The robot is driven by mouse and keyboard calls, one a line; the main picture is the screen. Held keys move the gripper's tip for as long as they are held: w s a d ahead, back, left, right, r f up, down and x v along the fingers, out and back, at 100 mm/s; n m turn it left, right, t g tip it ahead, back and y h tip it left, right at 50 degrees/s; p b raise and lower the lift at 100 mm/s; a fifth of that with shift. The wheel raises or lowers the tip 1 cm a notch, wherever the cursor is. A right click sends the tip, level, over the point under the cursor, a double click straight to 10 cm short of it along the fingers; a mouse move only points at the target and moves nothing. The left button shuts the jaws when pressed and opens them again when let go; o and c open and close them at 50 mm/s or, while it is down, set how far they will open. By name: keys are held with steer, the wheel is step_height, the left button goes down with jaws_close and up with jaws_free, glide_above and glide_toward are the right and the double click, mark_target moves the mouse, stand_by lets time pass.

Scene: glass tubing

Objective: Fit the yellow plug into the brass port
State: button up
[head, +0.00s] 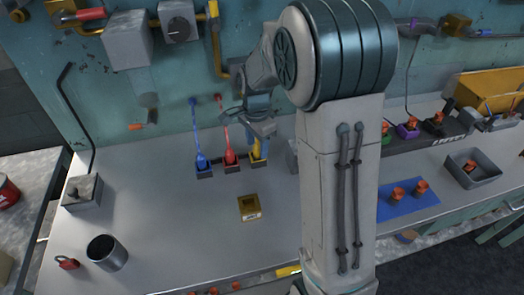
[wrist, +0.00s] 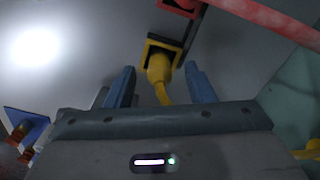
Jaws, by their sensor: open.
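The yellow plug (wrist: 159,68) sits in a dark, yellow-edged holder (wrist: 149,41), its yellow cable trailing back toward my gripper. In the head view the yellow plug (head: 257,148) is at the right end of a row of plugs, partly hidden by my gripper (head: 262,128). In the wrist view my gripper (wrist: 160,70) is open, with one blue-grey finger on either side of the plug and visible gaps between. The brass port (head: 249,207), a small gold block with a dark top, stands on the bench in front of the row; it is not seen in the wrist view.
A red plug (head: 231,156) and a blue plug (head: 203,160) stand in holders left of the yellow one, with cables rising to the wall. A metal cup (head: 107,253) and a red padlock (head: 68,262) are at the front left. The bench around the brass port is clear.

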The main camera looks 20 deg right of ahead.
steer(key=shift+f, duration=0.45)
steer(key=shift+c, duration=0.3)
jaws_close()
steer(key=shift+r, duration=0.1)
